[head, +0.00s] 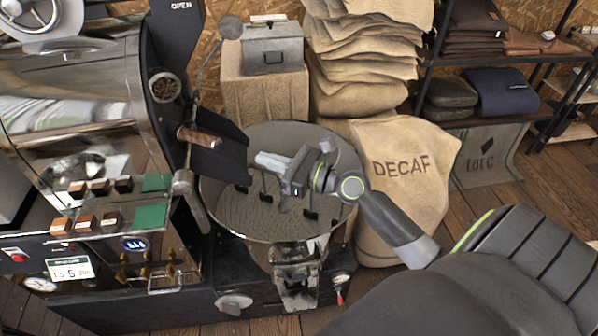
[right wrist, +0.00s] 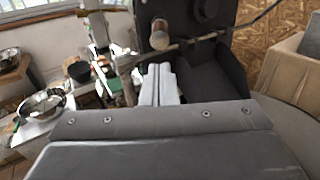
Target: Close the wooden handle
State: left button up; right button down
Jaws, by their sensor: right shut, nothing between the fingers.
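The wooden handle (head: 199,138) is a short brown cylinder on the dark front of the roaster, just above a black chute (head: 222,160). In the right wrist view the wooden handle (right wrist: 160,34) shows nearly end-on, beyond and above the fingertips. A metal lever rod with a weight (head: 184,184) runs close beside it. My right gripper (head: 262,160) is over the round cooling tray, its fingers pointing left toward the chute. It is shut and empty, apart from the handle. Its pale fingers (right wrist: 160,84) also show in the right wrist view. My left gripper is out of view.
The round cooling tray (head: 240,213) with dark stirring arms lies under my right gripper. The roaster's control panel (head: 105,245) is at the left. A DECAF sack (head: 400,165) stands right of the tray, with stacked sacks (head: 362,60) and a grey box (head: 272,48) behind.

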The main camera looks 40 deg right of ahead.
jog(key=b+v, duration=0.2)
jog(key=v, duration=0.5)
dwell(0.3)
dwell(2.5)
